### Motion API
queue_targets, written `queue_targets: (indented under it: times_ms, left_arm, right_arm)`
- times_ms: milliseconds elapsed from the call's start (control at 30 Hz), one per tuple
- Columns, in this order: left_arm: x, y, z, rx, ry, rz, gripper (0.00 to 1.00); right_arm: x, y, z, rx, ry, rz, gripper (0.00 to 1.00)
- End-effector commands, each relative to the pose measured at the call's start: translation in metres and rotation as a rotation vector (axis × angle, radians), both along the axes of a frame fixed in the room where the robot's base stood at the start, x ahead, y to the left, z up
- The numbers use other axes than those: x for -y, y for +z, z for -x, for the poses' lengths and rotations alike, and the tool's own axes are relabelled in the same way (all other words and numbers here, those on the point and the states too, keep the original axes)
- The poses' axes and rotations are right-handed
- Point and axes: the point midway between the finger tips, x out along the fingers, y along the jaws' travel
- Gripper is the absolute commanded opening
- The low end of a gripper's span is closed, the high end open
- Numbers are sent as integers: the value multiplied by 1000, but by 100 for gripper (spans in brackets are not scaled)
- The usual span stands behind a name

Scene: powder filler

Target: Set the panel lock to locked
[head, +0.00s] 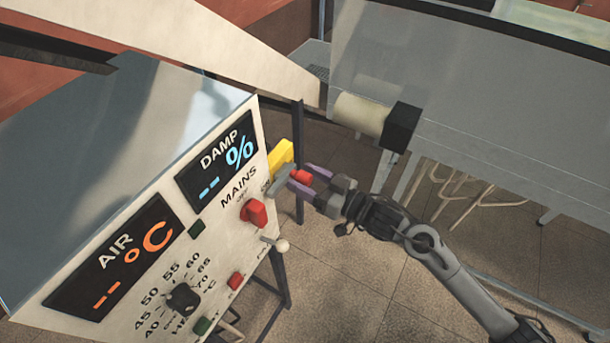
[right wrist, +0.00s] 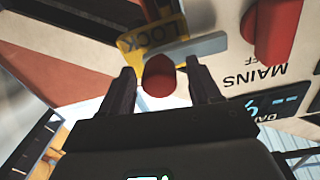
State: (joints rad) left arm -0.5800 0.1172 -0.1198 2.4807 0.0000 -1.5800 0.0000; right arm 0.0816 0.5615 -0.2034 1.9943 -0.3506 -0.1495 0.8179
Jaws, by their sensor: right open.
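The panel lock sits at the right edge of the white control panel (head: 232,262). It has a yellow plate (head: 281,155), lettered LOCK in the right wrist view (right wrist: 150,42), a flat grey lever (head: 280,181) and a red knob (head: 302,176). My right gripper (head: 305,180) is open with its two fingers on either side of the red knob. In the right wrist view the knob (right wrist: 158,77) shows between the open fingers, with a gap to each. The grey lever (right wrist: 190,48) lies across the yellow plate. My left gripper is in neither view.
A red MAINS switch (head: 255,213) is close to the lock on the panel. A pale ball-ended lever (head: 281,245), a black dial (head: 183,298) and small buttons are lower down. A grey machine with a cream roller (head: 358,114) stands behind my right arm.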

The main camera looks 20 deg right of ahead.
Motion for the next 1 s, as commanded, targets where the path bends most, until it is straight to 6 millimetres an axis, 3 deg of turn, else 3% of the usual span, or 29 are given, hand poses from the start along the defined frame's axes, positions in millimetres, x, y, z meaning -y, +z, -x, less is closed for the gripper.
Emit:
queue_targets:
  times_ms: [400,800,1000]
  left_arm:
    - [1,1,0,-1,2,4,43]
    - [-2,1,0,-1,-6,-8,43]
    - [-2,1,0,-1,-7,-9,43]
  right_arm:
    - [-3,0,-4,-1,0,1,61]
    - [-3,0,-4,-1,-1,1,0]
    - [-4,0,-3,-1,0,1,0]
